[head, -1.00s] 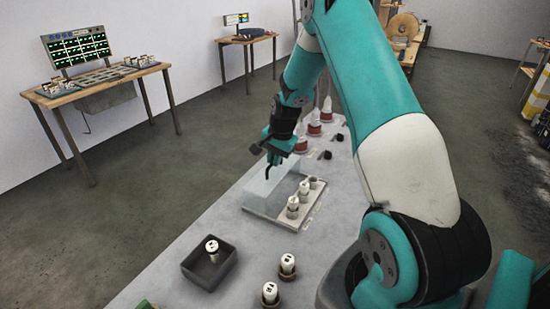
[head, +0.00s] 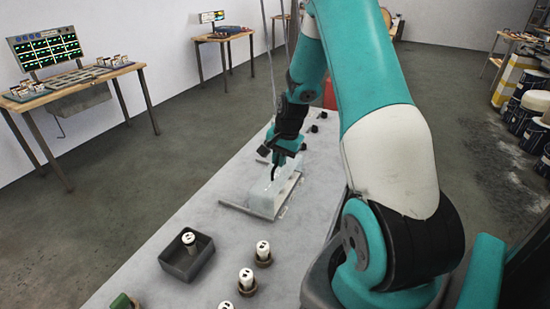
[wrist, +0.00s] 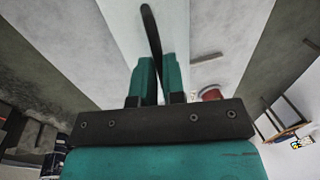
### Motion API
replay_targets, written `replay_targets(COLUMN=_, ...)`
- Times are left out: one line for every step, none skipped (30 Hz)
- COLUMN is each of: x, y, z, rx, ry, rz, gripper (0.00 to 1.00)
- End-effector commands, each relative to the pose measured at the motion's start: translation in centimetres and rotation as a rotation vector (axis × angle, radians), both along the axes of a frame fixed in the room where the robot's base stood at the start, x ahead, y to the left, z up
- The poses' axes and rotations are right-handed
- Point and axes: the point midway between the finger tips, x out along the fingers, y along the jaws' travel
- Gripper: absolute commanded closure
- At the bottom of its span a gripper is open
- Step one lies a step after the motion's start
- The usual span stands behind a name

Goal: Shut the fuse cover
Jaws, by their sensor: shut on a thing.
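The fuse cover (head: 264,199) is a clear, pale box on the far part of the white bench. It now sits over the grey base plate (head: 237,209), whose edges show on both sides. No fuses can be made out under it. My gripper (head: 283,161) is above the cover and shut on its dark handle. In the wrist view my teal fingers (wrist: 157,80) close around the thin black handle (wrist: 150,30), with the pale cover behind it. I cannot tell whether the cover lies fully flat.
A dark open tray (head: 174,266) with a white fuse (head: 189,239) in it stands nearer on the bench. Several white fuses in brown sockets (head: 263,262) stand to its right. Small black knobs (head: 314,128) lie beyond the cover. A green item (head: 121,302) is at the near edge.

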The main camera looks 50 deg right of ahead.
Motion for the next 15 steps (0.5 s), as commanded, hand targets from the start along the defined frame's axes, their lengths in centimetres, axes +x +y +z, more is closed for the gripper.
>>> replay_targets(x=-0.22, y=-0.04, z=0.01, rx=0.001, ry=0.007, rz=-0.001, gripper=1.00)
replay_targets(x=-0.24, y=-0.05, z=0.00, rx=0.002, ry=0.007, rz=-0.001, gripper=0.87)
replay_targets(x=-0.24, y=-0.05, z=-0.01, rx=0.002, ry=0.008, rz=-0.002, gripper=0.78)
replay_targets(x=-0.23, y=-0.04, z=-0.01, rx=0.002, ry=0.008, rz=-0.002, gripper=0.71)
replay_targets(x=-0.21, y=-0.04, z=0.00, rx=0.001, ry=0.007, rz=-0.002, gripper=0.64)
replay_targets(x=-0.19, y=-0.01, z=-0.01, rx=0.001, ry=0.007, rz=-0.001, gripper=0.64)
replay_targets(x=-0.16, y=0.01, z=-0.01, rx=0.001, ry=0.007, rz=-0.001, gripper=0.64)
replay_targets(x=-0.14, y=0.03, z=-0.02, rx=0.001, ry=0.007, rz=0.000, gripper=0.64)
replay_targets(x=-0.12, y=0.06, z=-0.02, rx=0.001, ry=0.006, rz=0.000, gripper=0.64)
replay_targets(x=-0.11, y=0.07, z=-0.02, rx=0.001, ry=0.006, rz=0.000, gripper=0.64)
replay_targets(x=-0.09, y=0.07, z=-0.02, rx=0.001, ry=0.006, rz=0.000, gripper=0.64)
replay_targets(x=-0.08, y=0.09, z=-0.02, rx=0.000, ry=0.005, rz=0.000, gripper=0.64)
replay_targets(x=-0.07, y=0.08, z=0.00, rx=0.000, ry=0.005, rz=0.000, gripper=0.64)
replay_targets(x=-0.07, y=0.08, z=0.07, rx=0.000, ry=0.005, rz=0.000, gripper=0.64)
replay_targets(x=-0.09, y=0.06, z=0.23, rx=0.001, ry=0.004, rz=0.000, gripper=0.64)
